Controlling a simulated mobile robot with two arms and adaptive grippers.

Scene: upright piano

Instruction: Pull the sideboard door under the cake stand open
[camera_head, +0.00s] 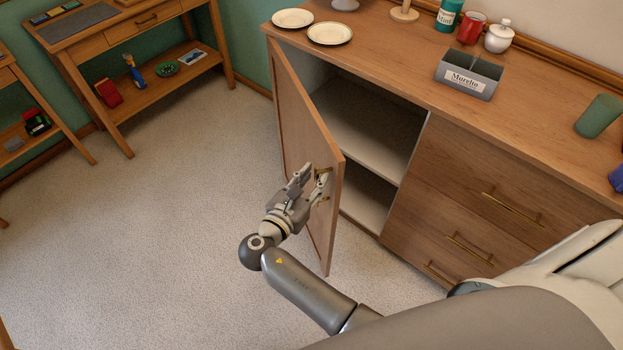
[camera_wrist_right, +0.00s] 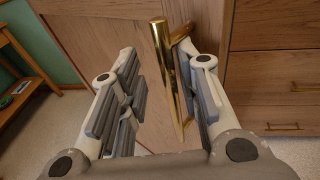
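The sideboard door (camera_head: 305,150) stands swung out at the left end of the wooden sideboard (camera_head: 400,85), with shelves showing behind it. Its brass bar handle (camera_wrist_right: 168,70) is upright near the door's free edge. My right gripper (camera_head: 311,177) is at the handle. In the right wrist view the fingers (camera_wrist_right: 165,90) are spread, with the handle between them, close to the right finger and apart from the left one. A pale round base (camera_head: 345,4) is cut off at the top edge; I cannot tell if it is the cake stand. My left gripper is out of view.
Drawers (camera_head: 490,190) are right of the opening. Carpet (camera_head: 180,200) left of the door is clear up to the side tables (camera_head: 150,70).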

